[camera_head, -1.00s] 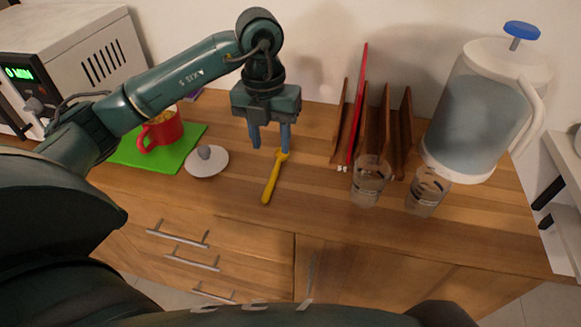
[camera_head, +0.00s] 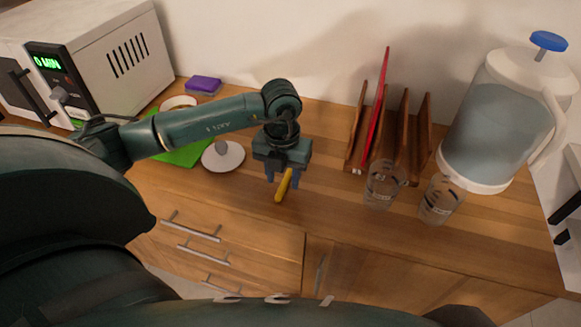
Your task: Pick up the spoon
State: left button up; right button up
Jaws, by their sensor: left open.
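The yellow spoon (camera_head: 284,187) lies on the wooden countertop in the head view, its handle toward the front edge. Its far end is hidden under my left gripper. My left gripper (camera_head: 283,180) is low over the spoon, fingers pointing down, one to each side of it. The gripper is open; whether the fingers touch the spoon cannot be told. My right gripper is not in view.
A white lid (camera_head: 223,158) lies just left of the gripper, near a green mat (camera_head: 190,152). A wooden rack (camera_head: 407,140), two glasses (camera_head: 381,186) and a water pitcher (camera_head: 500,125) stand to the right. A microwave (camera_head: 125,55) is at left.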

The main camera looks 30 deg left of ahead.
pick_arm(q)
jog(key=shift+f, duration=0.7)
jog(key=shift+c, duration=0.5)
grip_shut()
